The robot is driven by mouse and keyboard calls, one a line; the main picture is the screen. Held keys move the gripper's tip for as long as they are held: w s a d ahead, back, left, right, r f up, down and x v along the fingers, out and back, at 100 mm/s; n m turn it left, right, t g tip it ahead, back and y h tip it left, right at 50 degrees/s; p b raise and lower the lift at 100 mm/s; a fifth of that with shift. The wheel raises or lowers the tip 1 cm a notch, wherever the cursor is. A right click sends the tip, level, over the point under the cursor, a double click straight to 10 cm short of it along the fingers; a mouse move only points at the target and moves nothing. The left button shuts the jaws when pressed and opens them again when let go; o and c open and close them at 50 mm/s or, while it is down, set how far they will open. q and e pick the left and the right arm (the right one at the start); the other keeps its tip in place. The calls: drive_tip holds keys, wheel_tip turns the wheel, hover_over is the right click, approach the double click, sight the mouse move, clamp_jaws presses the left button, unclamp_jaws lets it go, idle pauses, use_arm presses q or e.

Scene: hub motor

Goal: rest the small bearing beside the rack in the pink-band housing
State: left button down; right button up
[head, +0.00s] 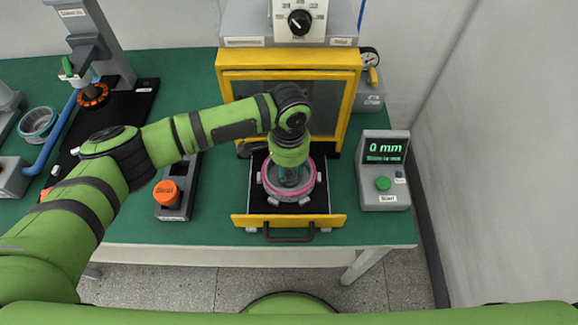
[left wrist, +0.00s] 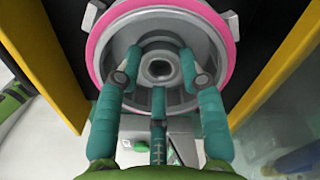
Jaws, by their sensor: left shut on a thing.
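The pink-band housing (head: 267,181) is a grey round part with a pink rim, sitting in the pulled-out drawer of the yellow-framed machine. It also fills the top of the left wrist view, its pink band (left wrist: 229,50) around a grey hollow. My left gripper (head: 290,178) points down into the housing's middle. Its teal fingers (left wrist: 160,76) are shut around a small grey ring with a dark hole, the small bearing (left wrist: 160,66). The fingers hide part of it, and I cannot tell whether it touches the housing floor. The rack (head: 174,208) holds an orange piece (head: 167,193).
The drawer's yellow front (head: 335,220) and handle are at the table edge. A grey control box (head: 384,200) with a green display reading 0 mm stands to the right. A black stand (head: 125,75) and a blue-rimmed ring (head: 38,122) are at left. Green table is bare around the rack.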

idle(1.0)
use_arm(q)
drive_tip(key=shift+f, duration=0.1)
drive_tip(key=c, duration=0.7)
unclamp_jaws()
wheel_tip(320, 180, up, 12)
drive_tip(key=shift+s, duration=0.1)
idle(0.3)
